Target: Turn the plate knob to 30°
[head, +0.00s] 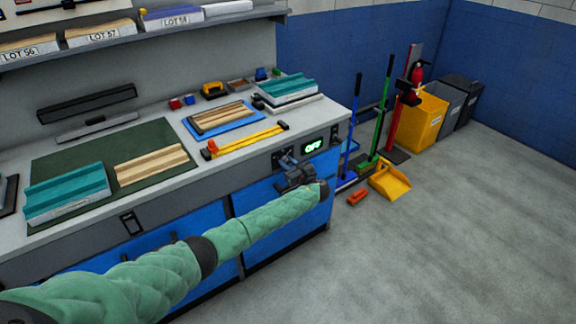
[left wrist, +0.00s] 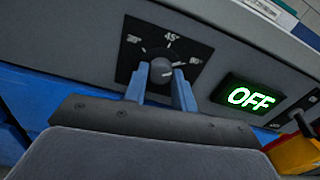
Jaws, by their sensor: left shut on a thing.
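The plate knob (left wrist: 161,69) is a grey round dial on a black panel (left wrist: 133,50) in the left wrist view. The panel carries angle marks: 45° at the top, one label to the left and one to the right, both hard to read. The knob's pale pointer line appears to point up and right, towards the right-hand mark. My left gripper (left wrist: 162,82) has its blue fingers on either side of the knob, shut on it. In the head view my left gripper (head: 289,163) is at the counter's front face and largely covers the knob. My right gripper is not in view.
A green OFF display (left wrist: 250,97) sits right of the knob, with a dark lever (left wrist: 300,118) beyond it. The counter (head: 330,112) holds boards, teal-topped blocks and a yellow clamp-like bar (head: 245,140). Brooms and a yellow dustpan (head: 389,181) stand at the right. Open floor lies in front.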

